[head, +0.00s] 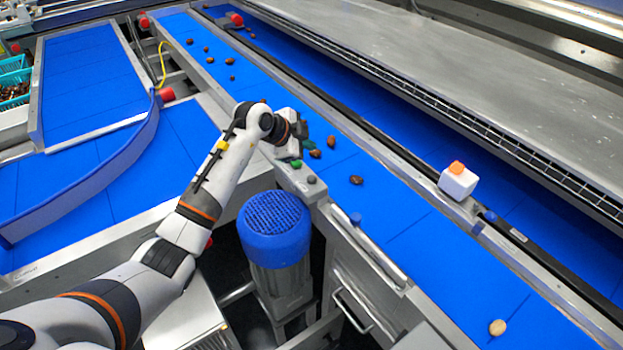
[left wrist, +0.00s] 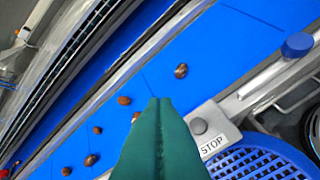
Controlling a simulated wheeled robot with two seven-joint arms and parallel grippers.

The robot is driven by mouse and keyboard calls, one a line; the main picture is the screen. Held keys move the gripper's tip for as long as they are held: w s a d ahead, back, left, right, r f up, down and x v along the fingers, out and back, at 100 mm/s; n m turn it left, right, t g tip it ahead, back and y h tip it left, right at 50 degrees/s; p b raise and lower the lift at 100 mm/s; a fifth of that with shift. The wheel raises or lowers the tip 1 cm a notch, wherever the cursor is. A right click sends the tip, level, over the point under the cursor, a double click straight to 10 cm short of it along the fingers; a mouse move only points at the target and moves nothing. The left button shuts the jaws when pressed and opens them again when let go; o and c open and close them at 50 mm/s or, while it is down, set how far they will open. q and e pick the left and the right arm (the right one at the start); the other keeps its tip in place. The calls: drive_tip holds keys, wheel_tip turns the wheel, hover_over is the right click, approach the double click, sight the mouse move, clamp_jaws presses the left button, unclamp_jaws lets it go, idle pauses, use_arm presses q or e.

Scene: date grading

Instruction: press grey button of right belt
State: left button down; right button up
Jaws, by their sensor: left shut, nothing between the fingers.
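The grey button (head: 311,180) sits on a metal control strip (head: 293,177) along the near edge of the right belt (head: 420,237). A green button (head: 296,164) is just beyond it on the same strip. In the left wrist view the grey button (left wrist: 199,126) stands beside a STOP label (left wrist: 212,143). My left gripper (head: 306,143) is shut and empty, with green fingers above the belt edge, beyond the buttons. In the left wrist view its fingertips (left wrist: 160,103) are to the left of the grey button, apart from it in the picture. My right gripper is not in view.
Several brown dates (head: 356,180) lie on the right belt, and one pale piece (head: 497,327) lies at lower right. A blue motor (head: 274,228) stands below the strip. A curved blue guide (head: 90,190) is at left.

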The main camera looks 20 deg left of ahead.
use_arm(q)
drive_tip(key=b, duration=0.6)
hover_over(315, 177)
drive_tip(key=s+a, duration=0.1)
drive_tip(key=s, duration=0.1)
drive_tip(key=f, duration=0.6)
drive_tip(key=shift+w+a, duration=0.15)
drive_tip(key=shift+a, duration=0.05)
drive_tip(key=shift+f, duration=2.05)
idle(0.6)
drive_tip(key=shift+r+p, duration=0.9)
drive_tip(key=shift+r, duration=0.05)
